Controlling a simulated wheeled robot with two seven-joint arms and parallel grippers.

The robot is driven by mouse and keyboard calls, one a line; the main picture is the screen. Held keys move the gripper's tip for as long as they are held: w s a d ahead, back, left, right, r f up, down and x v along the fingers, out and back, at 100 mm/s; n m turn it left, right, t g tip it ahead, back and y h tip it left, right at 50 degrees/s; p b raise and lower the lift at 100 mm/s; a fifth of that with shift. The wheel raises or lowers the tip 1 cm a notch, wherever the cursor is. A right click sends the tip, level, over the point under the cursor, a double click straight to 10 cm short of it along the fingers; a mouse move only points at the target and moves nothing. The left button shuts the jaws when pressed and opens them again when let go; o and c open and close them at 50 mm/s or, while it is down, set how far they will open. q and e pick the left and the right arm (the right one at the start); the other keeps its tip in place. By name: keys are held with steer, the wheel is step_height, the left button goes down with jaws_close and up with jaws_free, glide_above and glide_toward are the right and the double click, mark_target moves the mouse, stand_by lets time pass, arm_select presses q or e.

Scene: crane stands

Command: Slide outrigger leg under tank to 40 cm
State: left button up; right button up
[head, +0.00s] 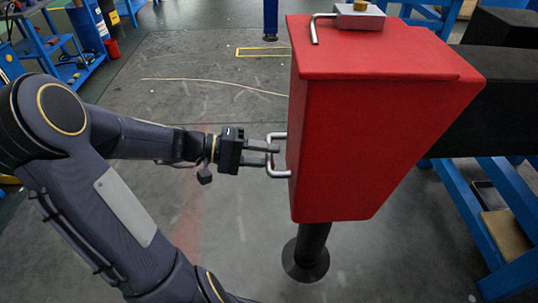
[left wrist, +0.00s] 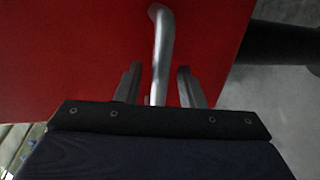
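A large red box (head: 365,140) stands upright right of centre in the head view. A bent metal handle (head: 279,174) sticks out of its left side. A black leg (head: 312,243) with a round foot stands below the box on the floor. My left gripper (head: 270,153) is at the handle. In the left wrist view the handle (left wrist: 161,60) runs between the two fingers (left wrist: 158,70), with a visible gap on each side, so the gripper is open around it. The red box (left wrist: 70,50) fills the background there. My right gripper is not in view.
A metal block with a bent rod (head: 358,17) sits on top of the box. A dark beam (head: 485,110) extends right from behind it over a blue stand (head: 470,205). Blue carts (head: 50,45) stand at the upper left. The grey floor left of the box is mostly clear.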

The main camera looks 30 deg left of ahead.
arm_select(q)
steer(key=shift+w+d+f, duration=0.1)
steer(key=shift+w+d, duration=0.15)
steer(key=shift+d, duration=0.2)
steer(key=shift+c, duration=0.4)
jaws_close()
steer(key=v, duration=0.3)
steer(key=shift+s+a+f, duration=0.25)
steer(key=shift+f, duration=0.05)
steer(key=shift+o, duration=0.4)
jaws_free()
steer(key=shift+w+d, duration=0.2)
